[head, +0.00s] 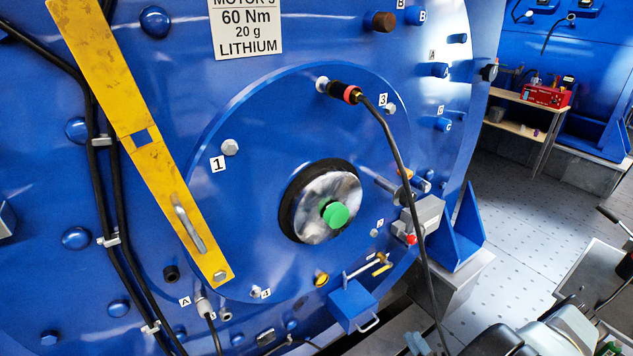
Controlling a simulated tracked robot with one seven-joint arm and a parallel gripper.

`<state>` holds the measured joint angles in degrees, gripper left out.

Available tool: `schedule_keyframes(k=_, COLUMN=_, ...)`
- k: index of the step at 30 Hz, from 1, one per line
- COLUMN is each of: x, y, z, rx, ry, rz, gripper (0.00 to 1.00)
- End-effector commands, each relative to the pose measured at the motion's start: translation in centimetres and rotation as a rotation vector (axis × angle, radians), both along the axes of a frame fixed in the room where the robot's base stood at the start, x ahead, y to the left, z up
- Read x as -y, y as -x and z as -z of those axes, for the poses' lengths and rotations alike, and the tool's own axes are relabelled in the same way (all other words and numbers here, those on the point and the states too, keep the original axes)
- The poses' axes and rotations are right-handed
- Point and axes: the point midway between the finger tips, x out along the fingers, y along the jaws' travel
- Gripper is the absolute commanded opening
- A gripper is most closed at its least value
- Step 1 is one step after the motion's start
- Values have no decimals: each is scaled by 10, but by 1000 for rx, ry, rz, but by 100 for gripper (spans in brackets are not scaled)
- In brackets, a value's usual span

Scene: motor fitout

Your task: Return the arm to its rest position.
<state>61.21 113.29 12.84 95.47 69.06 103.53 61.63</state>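No part that I can make out as my gripper shows in the head view, so its state and anything in it are hidden. Grey and dark machine parts at the lower right edge may belong to my own body; I cannot tell which link they are. The big blue motor (250,110) fills the left and middle of the view. Its round cover has a silver hub with a green centre (336,215). A black cable plug with a red ring (345,92) sits at the upper bolt position, and its cable hangs down.
A yellow bar (160,180) slants across the motor's left side. A blue box (352,304) with a handle juts out low on the motor. Grey floor (520,210) is open to the right. A wooden bench (520,105) with a red case (547,96) stands behind.

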Motion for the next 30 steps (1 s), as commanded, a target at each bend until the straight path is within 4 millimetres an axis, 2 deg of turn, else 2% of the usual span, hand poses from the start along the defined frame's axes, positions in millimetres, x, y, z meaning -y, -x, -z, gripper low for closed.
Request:
schedule_keyframes(k=14, x=16, y=-23, z=-47, rx=92, ry=181, rz=-129, gripper=37)
schedule_keyframes(k=21, x=28, y=-44, z=-96, rx=198, ry=359, rz=-250, gripper=37)
schedule_keyframes(k=30, x=32, y=-65, z=-166, rx=361, ry=591, rz=-407, gripper=37)
